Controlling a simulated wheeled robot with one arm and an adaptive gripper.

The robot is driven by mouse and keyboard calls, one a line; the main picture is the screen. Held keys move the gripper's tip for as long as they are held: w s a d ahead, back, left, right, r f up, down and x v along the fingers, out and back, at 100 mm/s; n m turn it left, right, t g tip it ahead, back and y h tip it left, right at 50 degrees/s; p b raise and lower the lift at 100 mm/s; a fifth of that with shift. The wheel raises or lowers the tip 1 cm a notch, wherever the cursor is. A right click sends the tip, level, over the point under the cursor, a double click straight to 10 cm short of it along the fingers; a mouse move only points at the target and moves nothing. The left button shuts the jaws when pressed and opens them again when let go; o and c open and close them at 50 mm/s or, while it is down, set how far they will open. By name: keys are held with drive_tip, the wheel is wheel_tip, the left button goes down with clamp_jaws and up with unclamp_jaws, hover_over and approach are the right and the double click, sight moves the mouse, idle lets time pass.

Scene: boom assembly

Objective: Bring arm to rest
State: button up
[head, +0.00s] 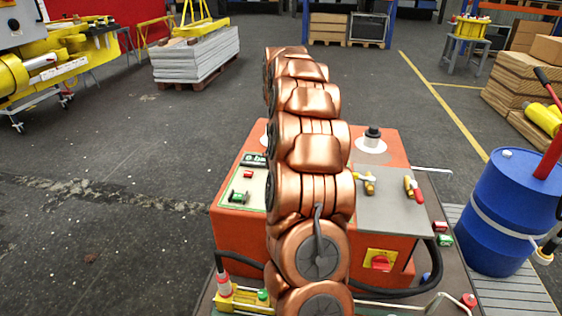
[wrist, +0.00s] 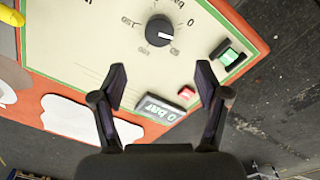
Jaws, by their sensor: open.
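My copper-coloured arm (head: 312,150) stretches forward over an orange control box (head: 390,150) in the head view. Its far end hides my gripper there. In the wrist view my gripper (wrist: 160,75) is open, its two dark fingers apart with nothing between them. It is over the box's pale control panel (wrist: 75,45). The panel carries a black dial (wrist: 159,31), a green rocker switch (wrist: 229,57), a red button (wrist: 187,93) and a display (wrist: 160,107) reading 0 bar. I cannot tell how far the fingertips are from the panel.
A blue barrel (head: 505,215) stands right of the box. A pallet of grey sheets (head: 195,55) and a yellow machine (head: 55,50) are at the left. The dark floor (head: 130,135) left of the box is largely clear.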

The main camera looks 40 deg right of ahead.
drive_tip(key=shift+a, duration=0.1)
drive_tip(key=s+a+r+n+p, duration=0.1)
drive_tip(key=s+a+r, duration=0.2)
drive_tip(key=a, duration=0.5)
drive_tip(key=s+a+r+n+p, duration=0.1)
drive_tip(key=s+a+r+p, duration=0.15)
drive_tip(key=a, duration=0.55)
drive_tip(key=s+a+r+n+p, duration=0.1)
drive_tip(key=s+a+r, duration=0.15)
drive_tip(key=a, duration=0.55)
drive_tip(key=s+a+p, duration=0.1)
drive_tip(key=s+a, duration=0.3)
drive_tip(key=s, duration=0.3)
drive_tip(key=s+a+g+p, duration=0.1)
drive_tip(key=s+a, duration=0.3)
drive_tip(key=s, duration=0.4)
drive_tip(key=s+a+p, duration=0.2)
drive_tip(key=s+a, duration=0.3)
drive_tip(key=s, duration=0.2)
drive_tip(key=shift+s+n+g, duration=0.2)
drive_tip(key=shift+n+g, duration=0.2)
